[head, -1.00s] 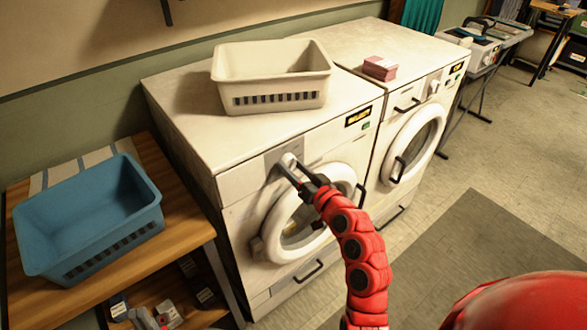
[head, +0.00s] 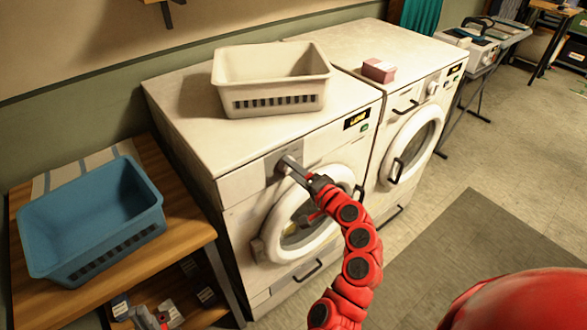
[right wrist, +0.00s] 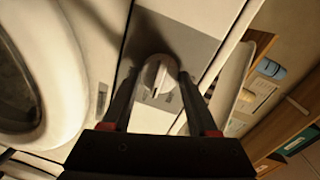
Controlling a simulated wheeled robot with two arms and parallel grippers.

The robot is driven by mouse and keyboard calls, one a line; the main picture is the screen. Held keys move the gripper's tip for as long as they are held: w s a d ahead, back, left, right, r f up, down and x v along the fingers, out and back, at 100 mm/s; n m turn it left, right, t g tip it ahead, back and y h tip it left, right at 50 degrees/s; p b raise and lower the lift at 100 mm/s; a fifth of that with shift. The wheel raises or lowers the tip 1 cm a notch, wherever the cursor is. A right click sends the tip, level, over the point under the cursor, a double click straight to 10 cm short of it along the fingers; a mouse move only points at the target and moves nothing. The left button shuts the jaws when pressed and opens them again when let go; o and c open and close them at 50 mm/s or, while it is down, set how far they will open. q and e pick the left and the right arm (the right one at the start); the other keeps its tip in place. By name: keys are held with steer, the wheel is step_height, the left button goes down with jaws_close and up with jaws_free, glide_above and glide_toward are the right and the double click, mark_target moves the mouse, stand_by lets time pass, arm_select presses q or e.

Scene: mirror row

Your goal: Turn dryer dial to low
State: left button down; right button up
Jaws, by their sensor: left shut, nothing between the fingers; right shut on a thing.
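The near white front-loading machine (head: 240,225) has a pale dial (head: 283,161) on a grey panel at its upper left front corner. My right gripper (head: 291,166) is at this dial, its fingers closed around it. In the right wrist view, the pale round dial (right wrist: 155,78) sits between the two dark fingers of my right gripper (right wrist: 158,74). The finger contact is partly in shadow. The small dark display (head: 356,119) carries short yellow text that looks like LOW. My left gripper is not in view.
A white basket (head: 272,102) sits on top of the machine. A second machine (head: 415,110) with a pink box (head: 379,70) on it stands to the right. A blue basket (head: 92,245) rests on a wooden shelf (head: 150,160) at left. Floor at right is open.

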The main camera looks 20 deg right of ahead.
steer(key=shift+m, duration=1.1)
steer(key=shift+f, duration=0.1)
steer(key=o, duration=1.4)
steer(key=shift+p+v, duration=1.2)
steer(key=shift+v, duration=7.5)
